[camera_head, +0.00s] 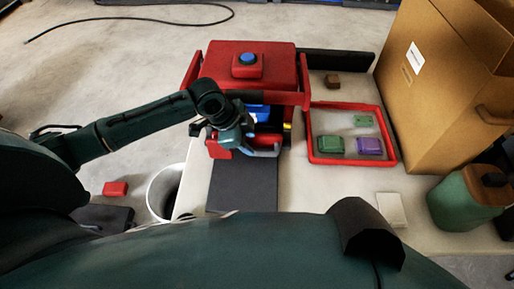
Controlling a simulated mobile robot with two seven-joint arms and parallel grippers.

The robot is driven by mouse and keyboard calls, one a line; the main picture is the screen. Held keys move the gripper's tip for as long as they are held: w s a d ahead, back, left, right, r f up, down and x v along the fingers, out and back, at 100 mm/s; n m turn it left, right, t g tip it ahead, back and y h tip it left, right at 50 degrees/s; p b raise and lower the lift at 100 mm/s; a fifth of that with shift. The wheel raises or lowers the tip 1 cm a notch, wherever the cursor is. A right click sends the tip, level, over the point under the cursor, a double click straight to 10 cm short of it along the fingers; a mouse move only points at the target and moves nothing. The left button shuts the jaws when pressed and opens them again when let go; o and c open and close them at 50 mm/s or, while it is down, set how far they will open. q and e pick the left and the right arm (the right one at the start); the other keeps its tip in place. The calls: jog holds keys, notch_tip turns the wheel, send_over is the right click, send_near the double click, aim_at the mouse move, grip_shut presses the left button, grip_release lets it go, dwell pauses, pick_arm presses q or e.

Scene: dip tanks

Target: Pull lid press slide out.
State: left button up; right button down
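The lid press (270,55) is a red machine on the pale table, with a blue button (247,58) on a red block on top. My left gripper (240,143) is at the front opening of the press, at the end of my dark green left arm. Its fingers are small and overlap red, blue and grey parts there, so whether they are open or touch the slide cannot be told. The front of the slide (264,152) shows as a pale grey edge below a blue part, partly hidden by the gripper. My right gripper is not seen.
A dark flat mat (245,188) lies before the press. To its right, a red-rimmed tray (312,135) holds green and purple tins. A cardboard box (430,75), green canister (465,200) and white square (391,210) stand right. A bin (160,190) stands left.

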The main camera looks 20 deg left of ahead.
aim_at(259, 152)
pick_arm(q)
jog(key=x, duration=0.6)
jog(key=shift+f, duration=0.15)
jog(key=shift+c, duration=0.2)
grip_shut()
